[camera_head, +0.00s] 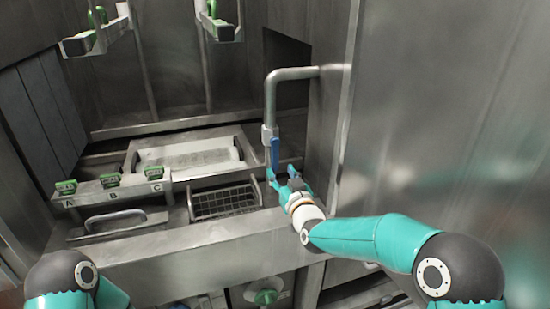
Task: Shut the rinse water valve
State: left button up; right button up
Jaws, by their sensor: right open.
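The rinse water valve has a blue lever (275,153) on a bent grey pipe (271,105) that comes out of the right-hand wall. The lever points down, roughly in line with the pipe's vertical run. My right gripper (282,176) is just below the lever, with its fingers apart and nothing held between them. One finger is close to the lever's lower end; I cannot tell if they touch. My left arm shows only at the bottom left corner, and its gripper is out of view.
A white tray (190,155) and a wire basket (226,203) sit in the basin left of the valve. Green clips (111,180) stand on a rail marked A, B, C. A metal handle (108,217) is in front. A steel wall (430,110) bounds the right side.

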aim_at(276, 164)
jog(key=shift+p+x, duration=0.95)
jog(key=shift+x, duration=2.15)
grip_shut()
